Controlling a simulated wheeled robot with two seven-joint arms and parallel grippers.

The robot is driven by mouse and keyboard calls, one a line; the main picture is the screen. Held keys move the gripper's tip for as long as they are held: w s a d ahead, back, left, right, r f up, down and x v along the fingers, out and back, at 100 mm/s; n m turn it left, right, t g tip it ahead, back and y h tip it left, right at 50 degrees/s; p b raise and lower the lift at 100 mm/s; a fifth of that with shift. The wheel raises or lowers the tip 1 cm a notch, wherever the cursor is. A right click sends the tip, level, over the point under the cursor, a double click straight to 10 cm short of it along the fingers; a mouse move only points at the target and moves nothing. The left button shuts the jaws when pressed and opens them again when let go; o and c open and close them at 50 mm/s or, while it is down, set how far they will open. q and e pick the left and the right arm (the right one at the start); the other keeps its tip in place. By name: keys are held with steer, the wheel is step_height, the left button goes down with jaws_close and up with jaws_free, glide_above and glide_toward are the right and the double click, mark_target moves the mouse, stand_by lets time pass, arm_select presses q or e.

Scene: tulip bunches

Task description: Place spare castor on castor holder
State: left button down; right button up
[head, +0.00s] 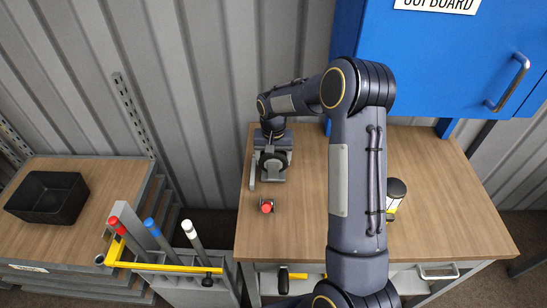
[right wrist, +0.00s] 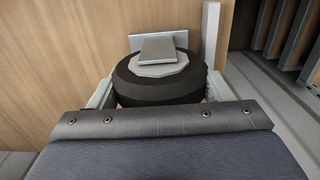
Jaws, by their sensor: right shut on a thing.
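The spare castor, a black wheel with a grey hub (right wrist: 130,84), sits between my right gripper's fingers (right wrist: 160,92) in the right wrist view. The right gripper is shut on it. In the head view the black wheel (head: 272,161) and the right gripper (head: 271,170) are at the back left of the wooden workbench (head: 310,170). A grey plate shows on the wheel's far side. A light grey upright bar (right wrist: 211,40) stands close by the right finger; I cannot tell if it belongs to the castor holder. My left gripper is not in view.
A small red-and-black item (head: 267,207) lies in front of the gripper. A lantern-like object (head: 395,194) stands right of my arm. A blue cupboard (head: 450,60) hangs above. A tool rack with a yellow rail (head: 165,267) and a black bin (head: 47,198) are at left.

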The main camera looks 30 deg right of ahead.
steer(key=shift+f, duration=0.2)
steer(key=shift+f, duration=0.1)
steer(key=shift+f+b, duration=0.15)
steer(key=shift+b, duration=0.15)
steer(key=o, duration=1.3)
